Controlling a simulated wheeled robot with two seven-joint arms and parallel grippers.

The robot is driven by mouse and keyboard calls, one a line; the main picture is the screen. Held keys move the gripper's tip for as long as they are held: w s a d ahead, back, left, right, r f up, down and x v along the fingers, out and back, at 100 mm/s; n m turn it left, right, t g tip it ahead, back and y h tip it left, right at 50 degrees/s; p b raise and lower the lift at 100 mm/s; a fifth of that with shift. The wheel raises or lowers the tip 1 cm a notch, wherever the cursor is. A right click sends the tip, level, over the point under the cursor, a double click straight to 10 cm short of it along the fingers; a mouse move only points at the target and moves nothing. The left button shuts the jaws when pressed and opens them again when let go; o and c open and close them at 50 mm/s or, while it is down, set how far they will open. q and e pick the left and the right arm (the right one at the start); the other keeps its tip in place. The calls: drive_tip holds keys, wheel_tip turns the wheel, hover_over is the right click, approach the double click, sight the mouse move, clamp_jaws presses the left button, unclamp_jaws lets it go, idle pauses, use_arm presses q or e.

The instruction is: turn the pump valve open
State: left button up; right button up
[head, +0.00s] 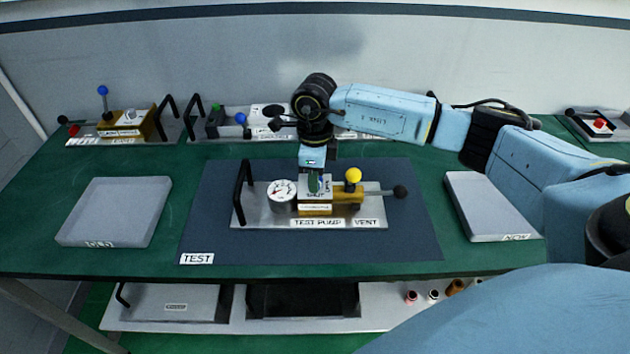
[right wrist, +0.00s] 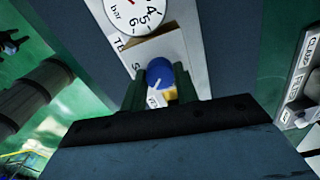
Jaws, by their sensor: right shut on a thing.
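The test pump (head: 270,217) is a metal plate with a black handle, a white gauge (head: 282,194) and a brass block, lying on the dark mat. Its valve knob (right wrist: 159,70) shows blue with a white line in the right wrist view, between the two green fingers. My right gripper (head: 314,184) reaches down from above onto the block, beside the gauge, and is shut on the knob. In the head view the fingers hide the knob; part of a plate lettered SHUT and OPEN shows around them. My left gripper is not in view.
A yellow ball (head: 353,174) and a black-ended lever (head: 400,191) stand right of the knob. Grey trays flank the mat (head: 410,235), left (head: 115,210) and right (head: 485,205). Other units, one with a blue-topped lever (head: 103,91), line the back. The mat's front is clear.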

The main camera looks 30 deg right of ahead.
drive_tip(key=n+b, duration=0.3)
drive_tip(key=n, duration=0.1)
drive_tip(key=shift+f+n, duration=0.1)
drive_tip(key=shift+n, duration=0.2)
drive_tip(key=shift+n+b, duration=1.25)
drive_tip(key=shift+n, duration=1.05)
drive_tip(key=o, duration=1)
wheel_tip(320, 180, up, 14)
drive_tip(key=shift+f, duration=0.15)
